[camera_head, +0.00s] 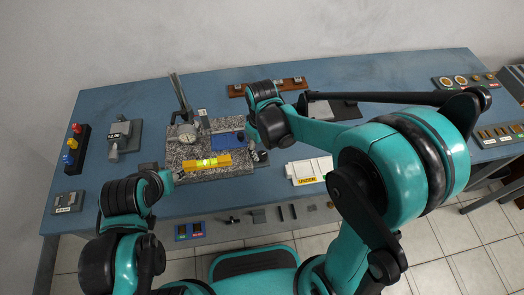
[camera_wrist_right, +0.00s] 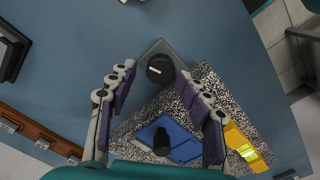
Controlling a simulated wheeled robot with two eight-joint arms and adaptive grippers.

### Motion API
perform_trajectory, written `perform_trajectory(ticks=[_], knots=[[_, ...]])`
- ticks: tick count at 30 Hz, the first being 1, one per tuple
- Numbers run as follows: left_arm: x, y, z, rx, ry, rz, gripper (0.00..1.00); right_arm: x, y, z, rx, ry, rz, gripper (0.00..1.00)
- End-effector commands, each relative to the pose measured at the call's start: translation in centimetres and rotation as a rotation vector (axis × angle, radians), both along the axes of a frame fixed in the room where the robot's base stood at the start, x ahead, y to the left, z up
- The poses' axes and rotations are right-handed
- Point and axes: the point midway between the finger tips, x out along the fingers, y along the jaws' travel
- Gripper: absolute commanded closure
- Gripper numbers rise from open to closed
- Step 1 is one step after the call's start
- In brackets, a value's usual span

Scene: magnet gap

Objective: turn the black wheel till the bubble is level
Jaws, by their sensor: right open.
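The black wheel (camera_wrist_right: 160,70) is a round knob with a white mark, on a grey plate at the corner of the speckled stone slab (camera_wrist_right: 215,85). In the head view the wheel (camera_head: 260,156) is small, beside the slab's right end. My right gripper (camera_wrist_right: 158,78) is open, its fingers on either side of the wheel in the wrist picture; I see no clear contact. The yellow level (camera_head: 207,163) lies along the slab's front; its green vial (camera_wrist_right: 247,153) shows, but the bubble is too small to read. My left gripper (camera_head: 176,176) is near the slab's left front, its fingers unclear.
A blue block (camera_head: 227,140) with a black knob and a round dial gauge (camera_head: 187,133) are on the slab. A white labelled tray (camera_head: 309,170) lies to the right. A rack with coloured knobs (camera_head: 76,149) stands at far left.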

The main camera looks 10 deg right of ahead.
Motion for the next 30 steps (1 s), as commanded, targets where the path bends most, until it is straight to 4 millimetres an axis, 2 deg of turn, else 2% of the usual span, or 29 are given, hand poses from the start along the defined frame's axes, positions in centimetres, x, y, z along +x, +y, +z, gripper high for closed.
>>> perform_trajectory(ticks=[6,12,25,28,30], knots=[[0.0,0.0,0.0,0.0,0.0,0.0,0.59,-0.1,0.0,3.6,0.0,0.0,0.0,0.49],[0.0,0.0,0.0,0.0,0.0,0.0,0.59,0.0,-0.1,5.9,-0.001,0.001,0.0,0.49],[0.0,0.0,0.0,0.0,0.0,0.0,0.59,-0.1,-0.1,6.6,-0.001,0.001,0.004,0.49],[0.0,0.0,0.4,0.0,0.0,0.0,0.59,0.0,-0.1,6.6,-0.001,0.001,0.077,0.49],[0.0,0.0,0.9,0.0,0.0,0.0,0.59,0.0,-0.1,6.7,0.0,0.001,0.197,0.49]])
